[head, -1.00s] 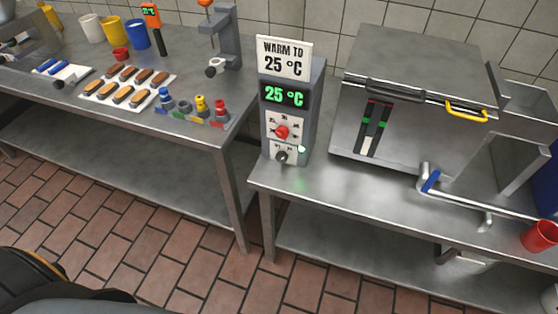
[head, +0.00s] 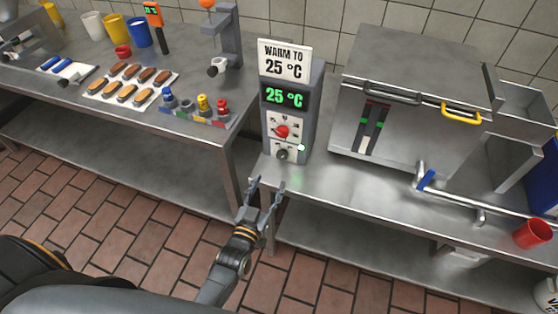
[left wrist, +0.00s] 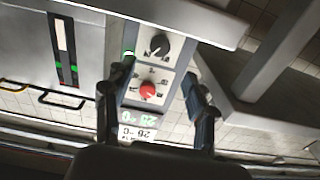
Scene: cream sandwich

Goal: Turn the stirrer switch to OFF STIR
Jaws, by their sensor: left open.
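The grey control unit (head: 304,118) stands on the right-hand steel table. Its sign reads "WARM TO 25 °C" and its green display (head: 284,97) reads 25 °C. It carries a red knob (head: 282,131) with a black knob (head: 282,154) below it; which one is the stirrer switch is too small to read. In the left wrist view, upside down, the black knob (left wrist: 159,44) and red knob (left wrist: 148,90) lie between my fingers. My left gripper (head: 265,184) is open and empty, in front of the table edge, below and short of the knobs. My right gripper is not seen.
A large steel machine (head: 412,60) with black and yellow handles stands right of the unit. A pipe with a blue lever (head: 427,180) and a red cup (head: 533,233) are farther right.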

